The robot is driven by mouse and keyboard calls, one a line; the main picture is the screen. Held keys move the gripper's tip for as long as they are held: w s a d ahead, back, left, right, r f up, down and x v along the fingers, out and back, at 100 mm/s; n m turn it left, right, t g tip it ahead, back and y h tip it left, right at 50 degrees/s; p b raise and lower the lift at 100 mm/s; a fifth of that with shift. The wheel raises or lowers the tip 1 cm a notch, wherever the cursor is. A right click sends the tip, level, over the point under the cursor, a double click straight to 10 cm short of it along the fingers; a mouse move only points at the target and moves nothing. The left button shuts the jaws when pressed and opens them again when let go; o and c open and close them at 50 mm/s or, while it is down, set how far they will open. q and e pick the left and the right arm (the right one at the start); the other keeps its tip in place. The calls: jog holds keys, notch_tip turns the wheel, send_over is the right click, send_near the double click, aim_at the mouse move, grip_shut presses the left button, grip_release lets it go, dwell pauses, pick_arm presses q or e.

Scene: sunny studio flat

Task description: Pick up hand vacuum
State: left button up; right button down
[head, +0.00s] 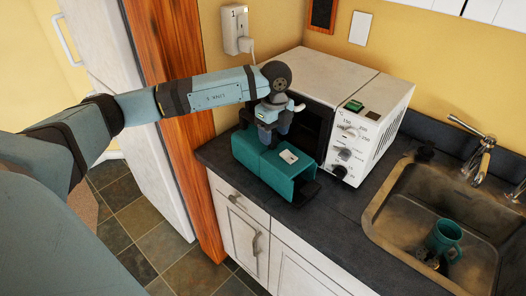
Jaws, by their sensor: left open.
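A teal boxy body with a pale label patch (275,160) lies on the dark counter in front of the oven. It has an open right end with something dark at it. It is the likeliest hand vacuum here, but its shape does not make that certain. My left gripper (267,138) points down right over its back left part, with the jaws open. I cannot tell whether the fingers touch it. The gripper hides a little of its back edge. My right gripper is not in view.
A white oven (362,125) with control knobs stands close behind the teal body. A metal sink (400,222) at the right holds a teal mug (444,238) and a dark item. A tap (484,160) rises behind it. The counter (335,215) between oven and sink is clear.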

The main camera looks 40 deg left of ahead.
aim_at(273, 152)
pick_arm(q)
jog(key=shift+w+f, duration=0.1)
jog(key=shift+f, duration=1.45)
jog(key=shift+d, duration=0.1)
grip_shut()
jog(key=shift+r, duration=0.15)
